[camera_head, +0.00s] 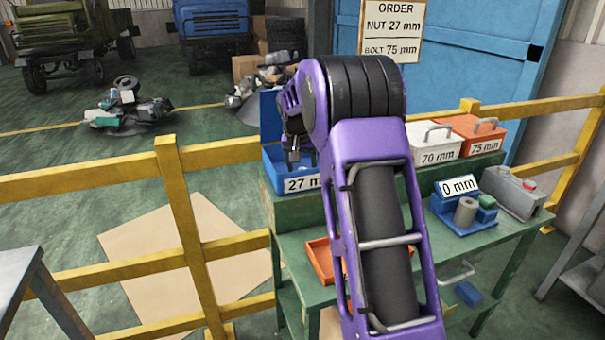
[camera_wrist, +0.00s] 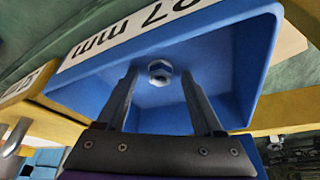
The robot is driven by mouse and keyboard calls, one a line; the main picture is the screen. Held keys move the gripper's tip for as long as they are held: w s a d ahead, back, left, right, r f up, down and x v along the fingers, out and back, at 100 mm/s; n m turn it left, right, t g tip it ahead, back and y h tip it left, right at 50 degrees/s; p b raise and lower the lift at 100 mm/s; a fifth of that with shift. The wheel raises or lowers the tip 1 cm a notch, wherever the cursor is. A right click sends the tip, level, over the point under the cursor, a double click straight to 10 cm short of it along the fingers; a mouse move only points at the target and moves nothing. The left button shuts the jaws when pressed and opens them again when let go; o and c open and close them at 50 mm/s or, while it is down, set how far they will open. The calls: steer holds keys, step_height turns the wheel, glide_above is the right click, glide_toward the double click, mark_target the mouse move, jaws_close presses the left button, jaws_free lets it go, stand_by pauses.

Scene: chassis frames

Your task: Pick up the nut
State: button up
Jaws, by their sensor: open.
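The nut (camera_wrist: 160,72) is a small silver hexagonal piece lying inside the blue box marked 27 mm (camera_wrist: 215,75). In the wrist view my gripper (camera_wrist: 160,72) is open, with one finger on each side of the nut and a gap to it on both sides. I cannot tell how far the fingertips are above it. In the head view the blue box (camera_head: 273,178) stands open at the left of the green bench, and my gripper (camera_head: 292,160) points down into it. The nut is not visible there.
My purple arm hides the middle of the green bench (camera_head: 300,245). A white 70 mm box (camera_head: 432,142), an orange 75 mm box (camera_head: 475,128) and a blue device reading 0 mm (camera_head: 455,218) stand at right. An orange tray (camera_head: 320,262) is below. A yellow railing (camera_head: 90,180) runs alongside.

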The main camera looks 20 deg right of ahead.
jaws_close()
steer(key=shift+r, duration=0.1)
stand_by(0.3)
